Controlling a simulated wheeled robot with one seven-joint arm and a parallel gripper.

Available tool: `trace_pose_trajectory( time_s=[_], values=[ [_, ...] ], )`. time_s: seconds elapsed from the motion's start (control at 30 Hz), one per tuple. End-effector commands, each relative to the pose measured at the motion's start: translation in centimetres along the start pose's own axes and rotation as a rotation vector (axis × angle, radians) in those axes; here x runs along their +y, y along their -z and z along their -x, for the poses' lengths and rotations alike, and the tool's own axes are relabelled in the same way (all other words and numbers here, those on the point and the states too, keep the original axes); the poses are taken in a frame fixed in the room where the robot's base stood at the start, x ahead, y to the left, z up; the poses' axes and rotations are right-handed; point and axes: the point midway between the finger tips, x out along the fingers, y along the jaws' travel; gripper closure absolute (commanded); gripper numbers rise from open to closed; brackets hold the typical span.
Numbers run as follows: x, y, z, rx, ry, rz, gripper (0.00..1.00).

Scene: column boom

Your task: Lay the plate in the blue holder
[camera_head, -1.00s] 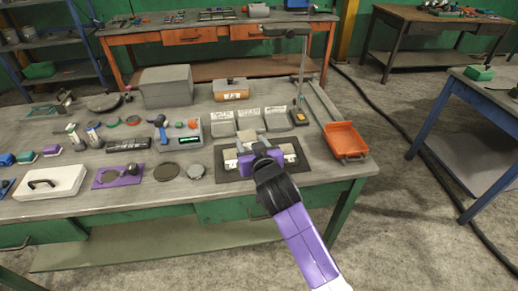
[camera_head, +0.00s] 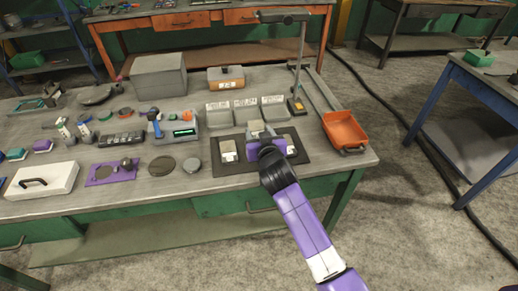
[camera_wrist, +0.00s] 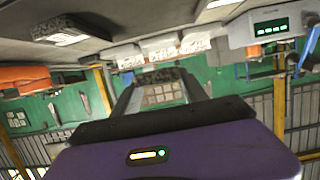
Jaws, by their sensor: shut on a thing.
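My gripper (camera_head: 260,136) is over the dark mat (camera_head: 220,170) near the front right of the grey workbench. It is shut on a small pale plate (camera_wrist: 165,93) with a grid pattern, which shows between the two fingers in the wrist view. In the head view the plate (camera_head: 257,127) shows just beyond the purple gripper body. The plate appears to be off the mat, but its height is hard to tell. I cannot clearly pick out a blue holder; a small blue upright thing (camera_head: 153,118) stands beside the grey display box.
Pale blocks lie on the mat left (camera_head: 228,148) and right (camera_head: 289,143) of my gripper. Three labelled grey bins (camera_head: 245,108) stand behind it. A lamp post (camera_head: 301,60) and an orange scoop tray (camera_head: 345,131) are on the right. A display box (camera_head: 185,131) is left.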

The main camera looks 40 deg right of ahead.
Motion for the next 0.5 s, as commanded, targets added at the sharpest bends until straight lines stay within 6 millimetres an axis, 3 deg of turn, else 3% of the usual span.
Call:
trace_pose_trajectory(
  time_s=[0.1,0.5],
  values=[
    [-0.1,-1.9,-0.6,0.004,0.002,0.001,1.0],
    [0.0,-5.7,-1.9,0.004,0.001,0.0,1.0]
  ],
)
